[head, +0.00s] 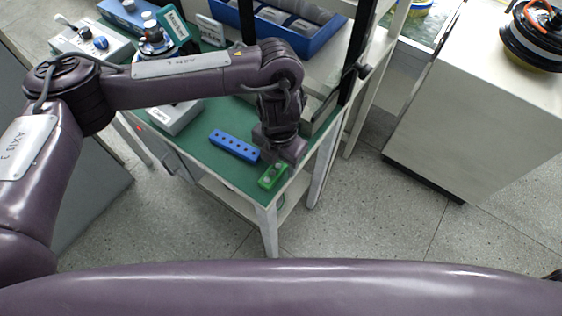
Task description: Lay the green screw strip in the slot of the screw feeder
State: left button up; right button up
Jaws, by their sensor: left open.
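The green screw strip (272,176) lies on the green table top near its front right corner. My left gripper (279,158) is open and points down just above and behind the strip. It hides part of the table beside it, and I cannot tell whether it touches the strip. A light grey box (178,118) stands on the table, partly hidden behind my left arm. It may be the screw feeder, but its slot is not clear. My right gripper is out of view.
A blue strip with several holes (234,145) lies left of my left gripper. A blue bin (318,42) stands at the back, beside a dark upright post (357,50). A white control box (92,42) is at the back left. A white cabinet (470,110) stands right, across open floor.

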pick_arm(q)
jog(key=shift+c, duration=0.5)
jog(key=c, duration=1.1)
jog(key=shift+r, duration=0.1)
